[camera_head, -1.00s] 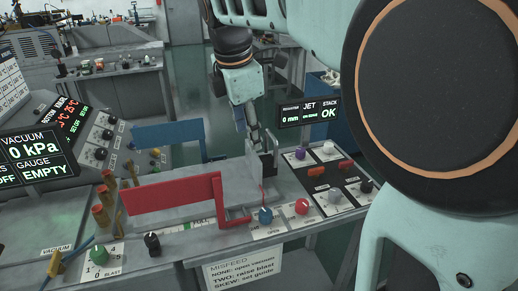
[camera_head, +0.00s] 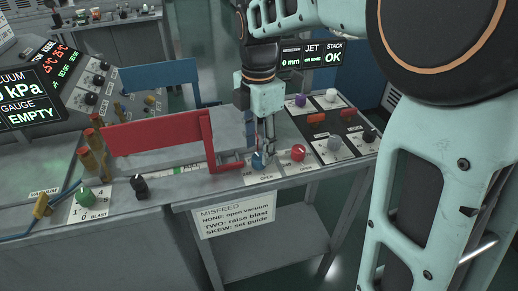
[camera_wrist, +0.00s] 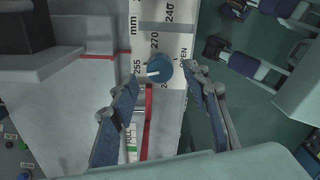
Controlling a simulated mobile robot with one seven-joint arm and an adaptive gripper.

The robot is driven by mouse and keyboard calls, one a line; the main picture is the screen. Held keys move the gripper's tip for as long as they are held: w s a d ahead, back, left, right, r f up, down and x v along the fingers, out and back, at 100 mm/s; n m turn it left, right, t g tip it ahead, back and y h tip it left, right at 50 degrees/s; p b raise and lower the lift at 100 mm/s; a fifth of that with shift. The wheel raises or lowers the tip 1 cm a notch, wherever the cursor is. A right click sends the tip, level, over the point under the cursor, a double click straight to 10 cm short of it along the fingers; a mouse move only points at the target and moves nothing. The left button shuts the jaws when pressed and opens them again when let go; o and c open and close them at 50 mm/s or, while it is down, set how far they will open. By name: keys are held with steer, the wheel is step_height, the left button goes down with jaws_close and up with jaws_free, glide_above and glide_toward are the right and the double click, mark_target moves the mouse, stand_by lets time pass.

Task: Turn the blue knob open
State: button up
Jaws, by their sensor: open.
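The blue knob (camera_head: 258,161) sits on a white label plate near the front edge of the bench, just right of the red bracket's lower end. In the wrist view the blue knob (camera_wrist: 160,67) is round, with a white pointer mark towards the left, and the word OPEN is printed to its right. My gripper (camera_head: 266,146) points down above the knob and partly covers it in the head view. In the wrist view my gripper (camera_wrist: 164,95) is open, with its fingers on either side below the knob in the picture. Contact cannot be told.
A red knob (camera_head: 298,153) stands close on the right, with purple (camera_head: 300,101) and white knobs behind. The red bracket (camera_head: 160,133) rises just left of the blue knob. A black knob (camera_head: 139,186) and green knob (camera_head: 83,196) are further left.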

mark_target(259, 157)
steer(key=shift+f, duration=1.55)
steer(key=shift+c, duration=0.2)
steer(key=c, duration=1.1)
